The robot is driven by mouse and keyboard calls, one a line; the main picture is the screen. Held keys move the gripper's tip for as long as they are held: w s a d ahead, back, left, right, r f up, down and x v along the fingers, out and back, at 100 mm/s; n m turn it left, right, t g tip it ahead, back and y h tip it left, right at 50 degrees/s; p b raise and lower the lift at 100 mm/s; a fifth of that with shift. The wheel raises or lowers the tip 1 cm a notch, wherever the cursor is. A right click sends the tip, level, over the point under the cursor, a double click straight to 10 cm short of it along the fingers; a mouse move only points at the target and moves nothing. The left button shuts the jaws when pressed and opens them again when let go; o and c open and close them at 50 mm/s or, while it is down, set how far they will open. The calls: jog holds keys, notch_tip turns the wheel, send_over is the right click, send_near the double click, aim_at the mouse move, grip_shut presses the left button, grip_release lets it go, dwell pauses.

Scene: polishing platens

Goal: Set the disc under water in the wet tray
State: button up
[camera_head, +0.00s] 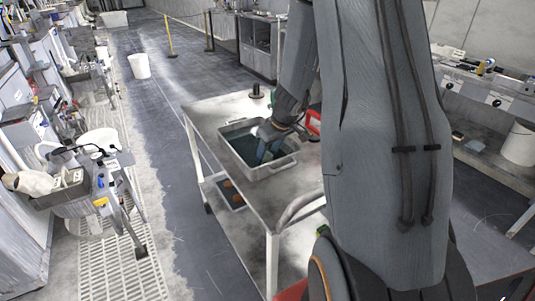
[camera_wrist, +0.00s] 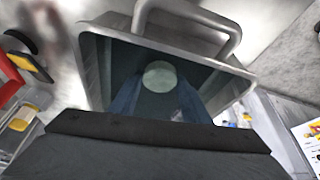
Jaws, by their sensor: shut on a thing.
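The wet tray (camera_head: 285,163) is a grey metal pan with dark water, standing on the cart top. In the wrist view the tray (camera_wrist: 222,72) shows its rim and a looped handle. My gripper (camera_head: 262,153) reaches down into the tray from above. In the wrist view its blue fingers (camera_wrist: 159,92) point into the tray, shut on the pale round disc (camera_wrist: 160,76). The disc is over or in the dark water; I cannot tell whether it is under the surface or touching the bottom. In the head view the disc is hidden.
The metal cart (camera_head: 213,112) has a small black object (camera_head: 257,91) on top behind the tray and a lower shelf with a blue-edged tray (camera_head: 231,195). Red and yellow items (camera_wrist: 18,105) lie left in the wrist view.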

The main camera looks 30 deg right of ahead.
jog(key=shift+f, duration=0.25)
jog(key=o, duration=1.1)
jog(key=shift+r, duration=0.15)
jog(key=shift+r, duration=0.35)
jog(key=a+v, duration=0.1)
jog(key=v, duration=0.9)
jog(key=s+a+f+m+g, duration=0.1)
jog(key=s+a+m+g, duration=0.1)
jog(key=s+a, duration=1.5)
jog(key=shift+s+a+f+g+h, duration=0.25)
jog(key=shift+s+f+g+h, duration=0.15)
jog(key=shift+g, duration=0.5)
